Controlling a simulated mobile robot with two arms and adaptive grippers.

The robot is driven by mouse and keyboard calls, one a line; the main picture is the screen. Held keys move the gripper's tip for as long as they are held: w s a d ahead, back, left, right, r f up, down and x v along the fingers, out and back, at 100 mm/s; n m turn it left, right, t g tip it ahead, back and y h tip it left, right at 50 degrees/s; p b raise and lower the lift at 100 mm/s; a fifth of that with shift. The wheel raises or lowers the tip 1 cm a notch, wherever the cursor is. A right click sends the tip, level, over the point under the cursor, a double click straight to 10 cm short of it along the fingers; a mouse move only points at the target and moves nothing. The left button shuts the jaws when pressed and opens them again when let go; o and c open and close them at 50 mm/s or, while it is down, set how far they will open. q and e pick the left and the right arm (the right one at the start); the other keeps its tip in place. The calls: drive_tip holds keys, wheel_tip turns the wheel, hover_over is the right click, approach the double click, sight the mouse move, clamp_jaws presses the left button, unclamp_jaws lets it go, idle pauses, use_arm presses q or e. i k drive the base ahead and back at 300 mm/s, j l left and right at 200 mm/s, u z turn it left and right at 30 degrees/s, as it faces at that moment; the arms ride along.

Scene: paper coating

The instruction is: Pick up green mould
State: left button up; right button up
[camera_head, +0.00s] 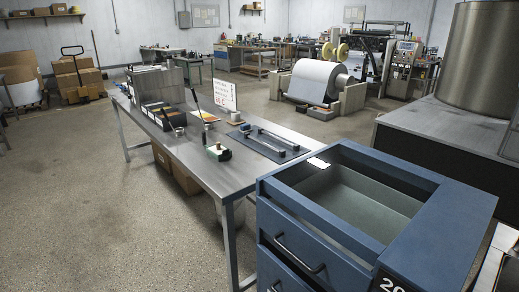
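Neither of my grippers shows in the head view.
Dark racks (160,115), a white sign (225,94) and a dark mat with metal bars (265,142) are on the bench. A blue cabinet (440,235) with an open-topped compartment stands at the bench's right end. The floor left of the bench (80,190) is clear.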

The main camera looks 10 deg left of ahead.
sight(225, 154)
drive_tip(key=i+j+z, duration=0.35)
drive_tip(key=j+z, duration=0.2)
drive_tip(key=j, duration=0.2)
drive_tip(key=i+j+z, duration=0.25)
drive_tip(key=j, duration=0.15)
drive_tip(key=j+z, duration=0.25)
drive_tip(key=j, duration=0.2)
drive_tip(key=i+j+z, duration=0.1)
drive_tip(key=j, duration=1.15)
drive_tip(key=i+j+z, duration=0.1)
drive_tip(key=j, duration=1.2)
drive_tip(key=i+j+z, duration=0.1)
drive_tip(key=j, duration=1.15)
